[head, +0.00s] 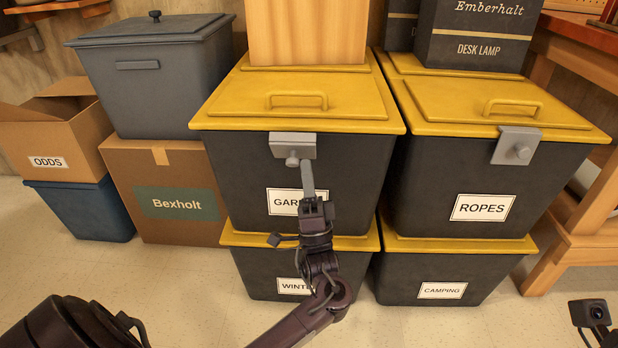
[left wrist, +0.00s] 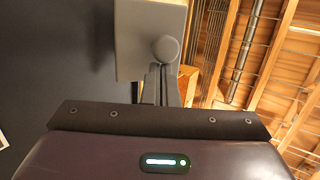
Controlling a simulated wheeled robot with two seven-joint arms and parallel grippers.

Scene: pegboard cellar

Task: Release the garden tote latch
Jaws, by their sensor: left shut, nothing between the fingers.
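The garden tote (head: 240,165) is a dark bin with a yellow lid (head: 245,100); its label is partly hidden behind my left arm, leaving "GAR" readable. Its latch (head: 280,139) is a grey plate at the lid's front edge with a round knob. In the left wrist view, the latch plate (left wrist: 135,40) and knob (left wrist: 165,49) are close ahead. My left gripper (head: 307,172) is shut and empty, its tips just below and beside the knob; I cannot tell whether they touch it. It also shows in the left wrist view (left wrist: 165,85). My right gripper is not in view.
The ropes tote (head: 430,170) with a similar latch (head: 517,146) stands to the right. Winter (head: 250,265) and camping (head: 395,275) totes are underneath. A wooden box (head: 308,30) rests on the garden lid's back. A cardboard box (head: 165,175) stands left; the floor in front is clear.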

